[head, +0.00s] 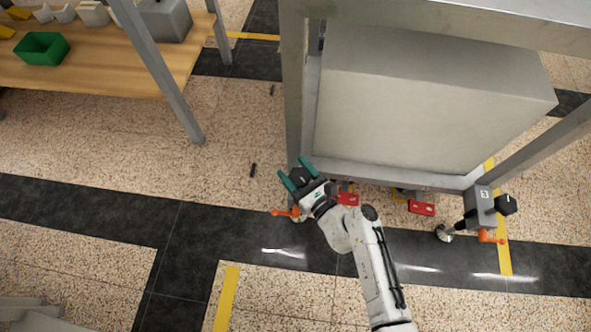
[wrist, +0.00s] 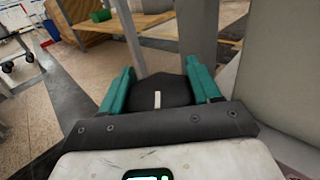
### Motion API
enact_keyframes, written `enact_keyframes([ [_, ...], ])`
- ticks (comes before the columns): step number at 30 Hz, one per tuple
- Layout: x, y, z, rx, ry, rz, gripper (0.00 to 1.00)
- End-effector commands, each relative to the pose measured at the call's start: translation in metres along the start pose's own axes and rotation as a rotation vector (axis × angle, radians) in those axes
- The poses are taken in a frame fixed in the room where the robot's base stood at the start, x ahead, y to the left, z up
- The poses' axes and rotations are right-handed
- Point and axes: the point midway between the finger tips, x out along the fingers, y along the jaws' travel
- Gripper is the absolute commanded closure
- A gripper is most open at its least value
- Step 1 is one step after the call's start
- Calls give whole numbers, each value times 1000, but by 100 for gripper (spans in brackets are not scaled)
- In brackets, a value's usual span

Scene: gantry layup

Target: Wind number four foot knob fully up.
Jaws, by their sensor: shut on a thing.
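A black knob (head: 299,176) with a white line on top sits at the near-left leg of the metal frame. It also shows in the wrist view (wrist: 160,93). My gripper (head: 297,173) has its two green fingers on either side of this knob and is shut on it. The foot (head: 299,215) below is mostly hidden by my gripper, with an orange lever (head: 283,213) sticking out to the left. No number label shows on this foot.
Red parts (head: 421,208) lie under the frame edge. A wooden bench (head: 120,60) with a green bin (head: 41,48) stands upper left. Floor to the left is mostly clear.

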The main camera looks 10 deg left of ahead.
Motion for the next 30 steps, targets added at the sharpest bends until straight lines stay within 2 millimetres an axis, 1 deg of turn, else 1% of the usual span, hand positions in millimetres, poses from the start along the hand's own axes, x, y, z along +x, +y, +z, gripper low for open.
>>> enact_keyframes([
  [8,0,1,1,-2,0,136,69],
  [24,-2,9,-4,-1,0,622,69],
  [30,-4,12,-3,-1,0,769,69],
])
